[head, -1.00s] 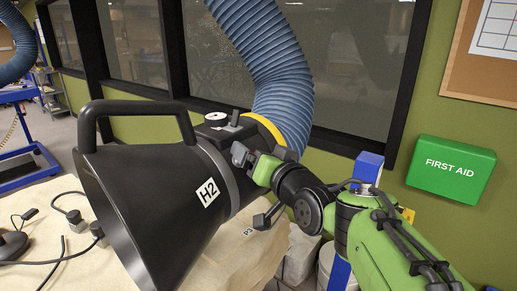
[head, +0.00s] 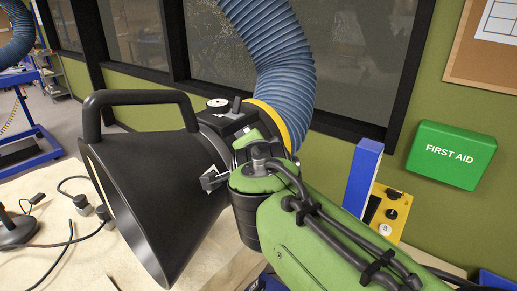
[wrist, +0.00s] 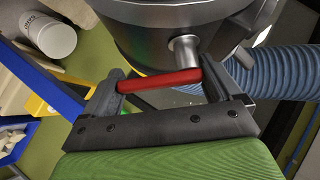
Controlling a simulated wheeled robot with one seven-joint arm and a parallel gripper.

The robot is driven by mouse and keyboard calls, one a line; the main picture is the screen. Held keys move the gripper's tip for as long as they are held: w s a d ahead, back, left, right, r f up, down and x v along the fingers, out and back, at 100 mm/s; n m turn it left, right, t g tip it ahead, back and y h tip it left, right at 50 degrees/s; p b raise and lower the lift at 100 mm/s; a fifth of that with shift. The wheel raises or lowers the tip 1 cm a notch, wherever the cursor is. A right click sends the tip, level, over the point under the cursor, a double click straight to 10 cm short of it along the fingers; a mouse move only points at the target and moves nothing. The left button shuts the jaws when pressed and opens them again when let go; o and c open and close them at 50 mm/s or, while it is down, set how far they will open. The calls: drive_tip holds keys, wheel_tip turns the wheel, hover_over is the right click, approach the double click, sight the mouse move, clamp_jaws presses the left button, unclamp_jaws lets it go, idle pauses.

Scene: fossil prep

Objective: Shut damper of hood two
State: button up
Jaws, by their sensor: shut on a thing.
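The black hood (head: 150,190) has a top handle and a blue hose (head: 275,65) joined at a yellow collar. Its H2 label, seen earlier, is now mostly covered by my arm. In the wrist view the dark hood body (wrist: 185,12) is above, with a metal stem (wrist: 185,52) coming down to a red damper handle (wrist: 160,79). My gripper (wrist: 162,84) is shut on the red handle, which spans between its two fingers. In the head view my wrist hides the handle and most of the gripper. A dial (head: 218,102) sits on top of the hood.
The hood stands over a pale work surface (head: 40,180) with black cables. A blue post (head: 362,178) and a yellow box with knobs (head: 395,215) are right of my arm. A green first aid box (head: 450,155) hangs on the wall. A white cylinder (wrist: 50,36) shows in the wrist view.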

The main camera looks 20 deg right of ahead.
drive_tip(key=shift+a+m+g, duration=0.15)
drive_tip(key=shift+m+g, duration=0.25)
drive_tip(key=shift+m, duration=0.2)
drive_tip(key=o, duration=1.2)
drive_tip(key=p+v, duration=0.1)
drive_tip(key=v, duration=1.4)
drive_tip(key=shift+s+a+r, duration=0.1)
drive_tip(key=shift+s+a, duration=0.1)
drive_tip(key=shift+s, duration=0.15)
drive_tip(key=s+d+f+n+g+y, duration=0.1)
drive_tip(key=s+f+n+g, duration=0.1)
drive_tip(key=s+f+n, duration=0.2)
drive_tip(key=s+d+f+n+g+y, duration=0.1)
drive_tip(key=s+f+n, duration=0.3)
drive_tip(key=f, duration=0.6)
drive_tip(key=s+d+f+n+g+y, duration=0.1)
drive_tip(key=s+d+f+n+g, duration=0.2)
drive_tip(key=f+n, duration=0.3)
drive_tip(key=shift+s+d+f+n, duration=0.15)
drive_tip(key=shift+s+f+n, duration=0.25)
drive_tip(key=shift+s+n, duration=0.35)
